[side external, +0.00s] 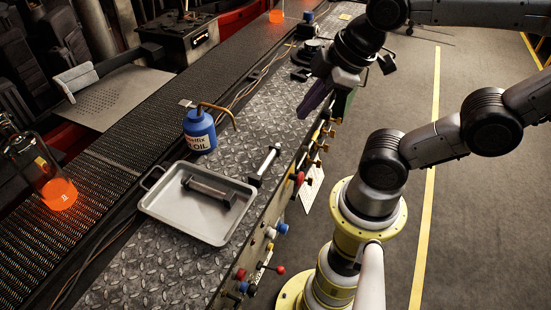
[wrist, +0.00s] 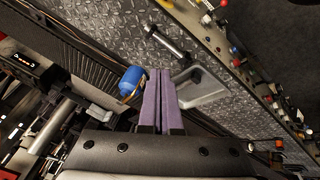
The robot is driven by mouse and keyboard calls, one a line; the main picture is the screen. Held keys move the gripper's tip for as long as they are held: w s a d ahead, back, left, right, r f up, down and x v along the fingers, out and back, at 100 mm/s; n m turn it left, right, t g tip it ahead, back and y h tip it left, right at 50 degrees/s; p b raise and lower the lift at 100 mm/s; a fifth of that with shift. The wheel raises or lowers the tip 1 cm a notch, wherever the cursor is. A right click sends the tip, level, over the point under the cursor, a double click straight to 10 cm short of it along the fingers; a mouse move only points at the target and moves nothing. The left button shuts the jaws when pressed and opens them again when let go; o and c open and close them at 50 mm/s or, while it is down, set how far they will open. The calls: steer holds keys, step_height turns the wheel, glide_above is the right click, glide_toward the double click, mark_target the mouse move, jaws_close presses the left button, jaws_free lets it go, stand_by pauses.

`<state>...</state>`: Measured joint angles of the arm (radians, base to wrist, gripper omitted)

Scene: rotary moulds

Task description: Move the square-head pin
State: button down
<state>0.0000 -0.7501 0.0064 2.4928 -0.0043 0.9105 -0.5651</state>
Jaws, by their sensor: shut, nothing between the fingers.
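A metal pin (side external: 265,166) lies on the diamond-plate bench, right of the tray; it also shows in the wrist view (wrist: 172,42). A second, darker pin (side external: 209,191) lies inside the grey metal tray (side external: 188,226). The pictures are too small to tell for sure which pin has the square head. My gripper (side external: 303,114) is above the bench's right edge, up and right of both pins, touching neither. In the wrist view its purple fingers (wrist: 160,72) are together with nothing between them. They hide part of the tray (wrist: 207,90).
A blue oil can (side external: 199,131) with a curved spout stands behind the tray. Knobs and levers (side external: 299,178) line the bench's right side. A dark conveyor (side external: 100,145) runs along the left, with a glowing orange piece (side external: 59,195). Bare plate lies in front of the tray.

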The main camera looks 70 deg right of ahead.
steer(key=n, duration=0.5)
steer(key=n+g, duration=0.3)
steer(key=n, duration=2.2)
glide_toward(266, 163)
steer(key=s+f, duration=0.5)
steer(key=f, duration=0.2)
steer(key=w, duration=0.3)
steer(key=shift+w+d+f, duration=0.1)
steer(key=shift+w+f, duration=0.1)
steer(key=shift+f, duration=0.15)
steer(key=shift+w, duration=0.6)
